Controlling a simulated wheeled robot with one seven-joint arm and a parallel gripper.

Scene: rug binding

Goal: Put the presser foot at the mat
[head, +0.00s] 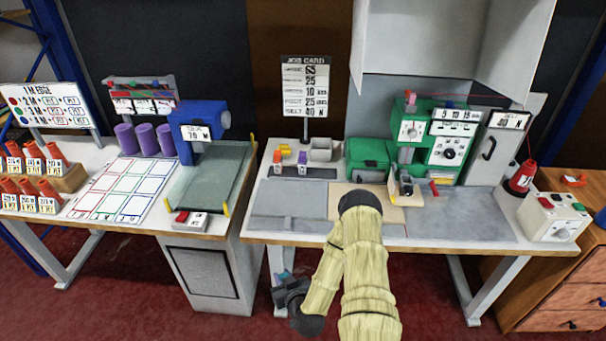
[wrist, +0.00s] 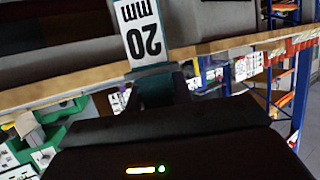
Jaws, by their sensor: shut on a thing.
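My gripper (head: 281,284) is low in front of the right table's front edge and shut on a teal presser foot (head: 286,274). In the wrist view the presser foot (wrist: 142,35) carries a white plate reading "20 mm", upside down in the picture; the dark fingers hide much of its body. Which surface is the mat is not certain: a tan mat (head: 340,203) lies on the right table, partly behind my arm, and a grey mat (head: 290,198) lies left of it. The held foot is apart from both.
The green sewing machine (head: 440,150) stands behind the tan mat. Orange (head: 277,158) and purple (head: 302,160) labelled pieces stand at the table's back left. A red cone (head: 523,175) and a white control box (head: 553,217) stand at the right.

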